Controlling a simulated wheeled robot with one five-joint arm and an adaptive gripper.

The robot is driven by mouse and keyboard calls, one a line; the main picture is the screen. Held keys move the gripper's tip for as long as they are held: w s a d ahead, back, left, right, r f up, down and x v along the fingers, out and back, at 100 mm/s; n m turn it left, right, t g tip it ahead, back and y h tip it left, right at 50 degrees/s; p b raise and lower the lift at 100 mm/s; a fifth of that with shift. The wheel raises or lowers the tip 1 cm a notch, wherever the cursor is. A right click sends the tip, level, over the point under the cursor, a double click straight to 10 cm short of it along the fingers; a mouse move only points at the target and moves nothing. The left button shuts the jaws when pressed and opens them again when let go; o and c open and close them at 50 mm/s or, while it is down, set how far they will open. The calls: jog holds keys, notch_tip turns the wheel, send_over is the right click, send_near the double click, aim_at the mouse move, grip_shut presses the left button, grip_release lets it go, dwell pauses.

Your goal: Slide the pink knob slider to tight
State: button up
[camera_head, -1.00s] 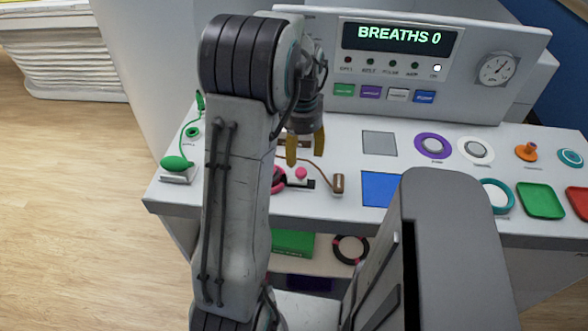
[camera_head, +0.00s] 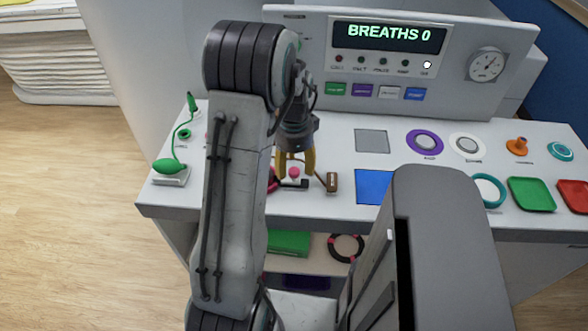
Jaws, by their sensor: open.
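The pink knob (camera_head: 294,173) is a small round ball on a short dark slider track (camera_head: 296,184) near the front left of the white console top. My gripper (camera_head: 294,164) points down with its two yellow fingers spread, one on each side of the knob as seen in this view. Whether the fingers touch the knob cannot be told. The label for tight is not readable. My arm hides the area just left of the track, where a darker pink part (camera_head: 272,180) shows partly.
A brown block (camera_head: 332,182) with a thin cord stands just right of the track. A blue square (camera_head: 373,186) and a grey square (camera_head: 372,141) lie further right. A green bulb (camera_head: 170,166) sits at the left. The upright panel (camera_head: 462,78) reads BREATHS 0.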

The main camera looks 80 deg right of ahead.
jog(key=shift+f, duration=0.9)
jog(key=shift+o, duration=0.3)
